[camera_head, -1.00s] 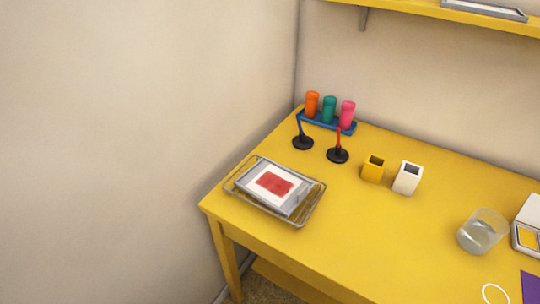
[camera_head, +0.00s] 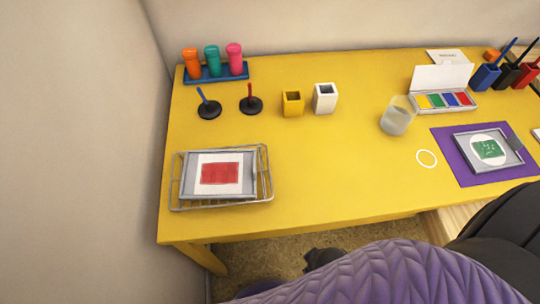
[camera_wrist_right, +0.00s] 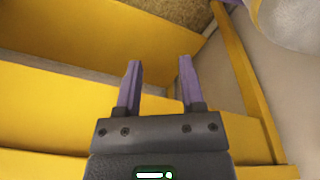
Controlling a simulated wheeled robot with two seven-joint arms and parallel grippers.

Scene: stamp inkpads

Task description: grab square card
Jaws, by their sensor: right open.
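A white card with a red square print (camera_head: 220,174) lies on a grey clipboard-like plate (camera_head: 240,158) in a wire tray (camera_head: 265,170) at the table's left front. A second white card with a green print (camera_head: 487,149) lies on a grey plate over a purple mat (camera_head: 452,168) at the right. My left gripper is not in view.
A glass of water (camera_head: 396,118), a white ring (camera_head: 427,158), a yellow holder (camera_head: 292,103), a white holder (camera_head: 325,98) and two stamps on black bases stand on the yellow table (camera_head: 330,160). An ink pad box (camera_head: 443,99) is at the back right. The middle front is clear.

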